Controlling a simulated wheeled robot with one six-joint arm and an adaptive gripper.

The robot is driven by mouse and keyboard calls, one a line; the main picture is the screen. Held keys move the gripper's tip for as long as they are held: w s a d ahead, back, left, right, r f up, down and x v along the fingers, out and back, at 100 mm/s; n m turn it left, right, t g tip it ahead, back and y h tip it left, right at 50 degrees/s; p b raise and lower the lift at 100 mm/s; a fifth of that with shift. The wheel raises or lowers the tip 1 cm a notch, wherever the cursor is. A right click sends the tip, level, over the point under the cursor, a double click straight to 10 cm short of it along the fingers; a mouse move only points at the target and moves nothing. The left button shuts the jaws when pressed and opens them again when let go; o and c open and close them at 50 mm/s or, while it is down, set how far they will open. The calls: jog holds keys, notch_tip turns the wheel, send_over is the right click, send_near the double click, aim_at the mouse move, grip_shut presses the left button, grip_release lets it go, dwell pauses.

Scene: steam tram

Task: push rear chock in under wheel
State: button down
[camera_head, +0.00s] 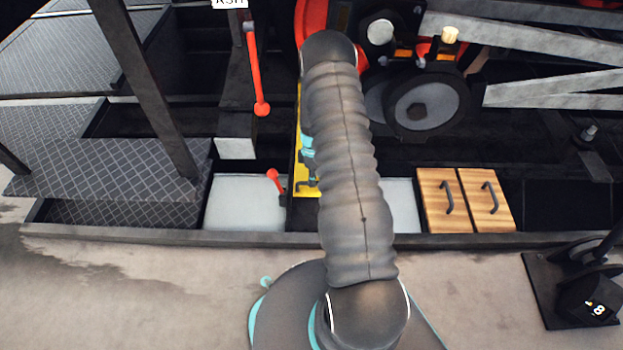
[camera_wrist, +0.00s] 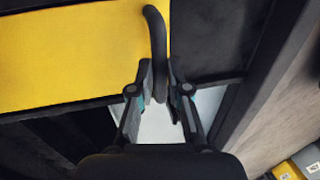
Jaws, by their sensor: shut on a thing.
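A yellow block (camera_head: 301,187), which looks like the chock, shows in the head view in narrow strips beside my arm; most of it is hidden. In the wrist view the flat yellow face (camera_wrist: 75,52) fills the upper left, with a dark curved handle (camera_wrist: 155,35) at its right edge. My gripper (camera_wrist: 159,82) is shut on this handle. In the head view my gripper (camera_head: 309,155) shows only as teal and dark bits left of the arm. A red wheel-like rim (camera_head: 309,22) is partly behind the arm. Contact between block and wheel cannot be seen.
Two wooden blocks (camera_head: 437,201) with dark handles sit in the trough to the right. Red levers (camera_head: 257,75) and a dark post (camera_head: 145,90) stand left. Grey rods (camera_head: 550,90) and a round crank (camera_head: 425,106) are at upper right. The floor in front is mostly clear.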

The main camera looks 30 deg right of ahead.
jog(key=c, duration=1.1)
grip_release()
jog(key=shift+w, duration=0.45)
jog(key=shift+c, duration=0.2)
jog(key=shift+s, duration=0.1)
jog(key=v, duration=1.2)
jog(key=shift+s, duration=0.2)
